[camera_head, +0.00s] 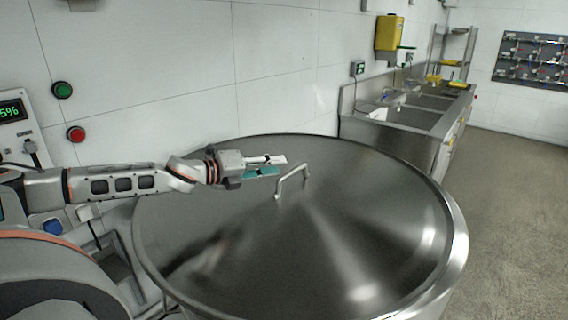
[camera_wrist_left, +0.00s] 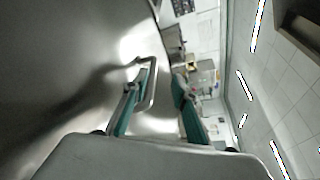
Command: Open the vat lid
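The vat lid (camera_head: 350,225) is a wide, round, shiny metal cover lying flat on the vat. A bent metal handle (camera_head: 291,181) stands up from its middle. My left gripper (camera_head: 280,166) reaches in from the left above the lid, its fingertips close to the left of the handle. In the left wrist view the two teal-padded fingers (camera_wrist_left: 163,78) are apart, and the handle (camera_wrist_left: 152,82) shows by the left finger's tip. I cannot tell whether that finger touches it. The lid (camera_wrist_left: 60,70) fills the left of that view. My right gripper is not in view.
A green button (camera_head: 62,90) and a red button (camera_head: 76,134) are on the white wall behind. A steel sink counter (camera_head: 400,118) stands behind the vat to the right, below a yellow wall box (camera_head: 389,33). The floor (camera_head: 515,200) at right is clear.

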